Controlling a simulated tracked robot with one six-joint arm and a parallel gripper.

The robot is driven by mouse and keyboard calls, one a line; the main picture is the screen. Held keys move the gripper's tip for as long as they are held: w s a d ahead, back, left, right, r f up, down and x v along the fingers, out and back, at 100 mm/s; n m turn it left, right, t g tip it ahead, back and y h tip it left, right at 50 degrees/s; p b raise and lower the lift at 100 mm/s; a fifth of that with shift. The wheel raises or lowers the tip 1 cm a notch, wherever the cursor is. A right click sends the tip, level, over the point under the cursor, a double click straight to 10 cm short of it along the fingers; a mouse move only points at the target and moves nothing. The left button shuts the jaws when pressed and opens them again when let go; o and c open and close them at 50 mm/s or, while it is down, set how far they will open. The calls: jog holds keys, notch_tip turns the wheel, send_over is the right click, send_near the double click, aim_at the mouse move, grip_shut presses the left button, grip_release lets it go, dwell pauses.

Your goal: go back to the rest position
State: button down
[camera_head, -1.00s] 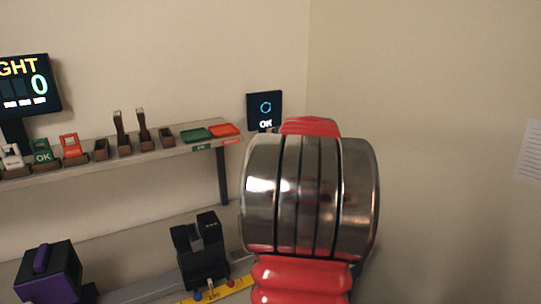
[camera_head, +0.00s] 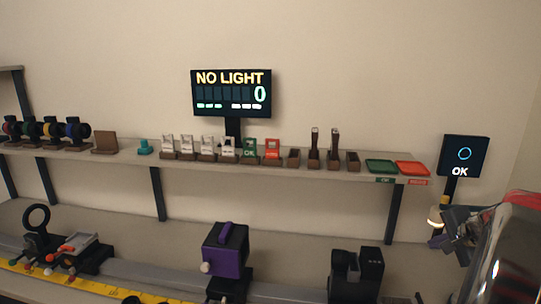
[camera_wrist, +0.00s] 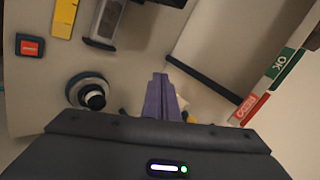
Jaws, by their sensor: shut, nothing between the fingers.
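My gripper (camera_head: 438,232) is at the right edge of the head view, beside the end of the bench and below the OK screen. Its purple fingers (camera_wrist: 162,98) show in the middle of the wrist view, shut together with nothing between them. My gripper is apart from the shelf and the bench items.
A shelf (camera_head: 225,163) carries small holders, a green tray (camera_head: 381,166) and a red tray (camera_head: 412,168). A NO LIGHT display (camera_head: 231,93) and an OK screen (camera_head: 464,155) stand behind. A purple box (camera_head: 225,250) and a black holder (camera_head: 355,275) sit on the bench rail.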

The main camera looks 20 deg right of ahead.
jog(key=s+a+n+g+y, duration=0.1)
jog(key=s+a+n, duration=0.2)
jog(key=a, duration=1.3)
jog(key=s+a+n+y, duration=0.1)
jog(key=s+a+n, duration=0.2)
jog(key=a+n, duration=0.7)
jog(key=s+a+n+g+y, duration=0.1)
jog(key=s+a+n, duration=0.2)
jog(key=a, duration=1.9)
jog(key=shift+f+n+g, duration=0.25)
jog(key=shift+n+g, duration=0.05)
jog(key=shift+n, duration=1.8)
jog(key=shift+d, duration=0.15)
